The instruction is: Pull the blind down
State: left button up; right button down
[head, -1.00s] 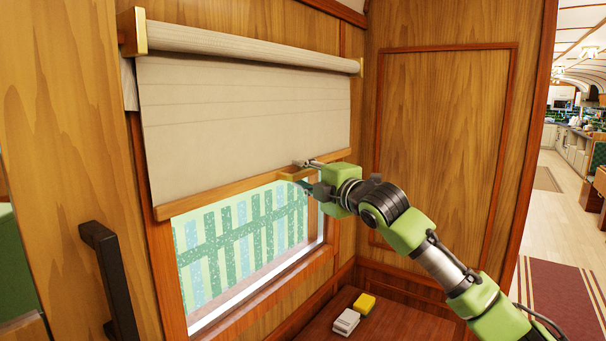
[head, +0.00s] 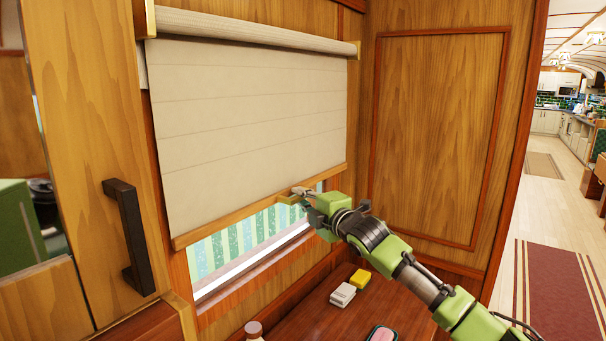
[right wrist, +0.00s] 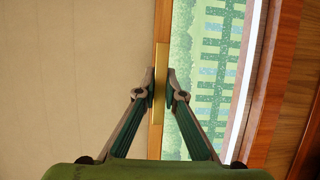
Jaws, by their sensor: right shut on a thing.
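The cream blind (head: 250,115) hangs from its roller over the window and covers most of it. A wooden bar (head: 230,220) runs along its lower edge, with a small pull (head: 287,199) near the bar's right part. My right gripper (head: 300,196) is shut on this pull. In the right wrist view the two fingers (right wrist: 160,92) close on either side of the brass-coloured pull (right wrist: 159,80), with blind fabric on the left and window glass on the right. My left gripper is not in view.
A strip of window (head: 245,240) shows below the bar. A wooden ledge below holds a yellow block (head: 360,277), a white box (head: 342,294) and a pink item (head: 382,334). A dark handle (head: 130,237) sticks out at left. A panelled wall (head: 440,130) stands at right.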

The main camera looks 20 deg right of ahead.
notch_tip(320, 180, down, 26)
jog(key=b, duration=1.1)
jog(key=c, duration=2.1)
grip_release()
jog(key=shift+r, duration=0.15)
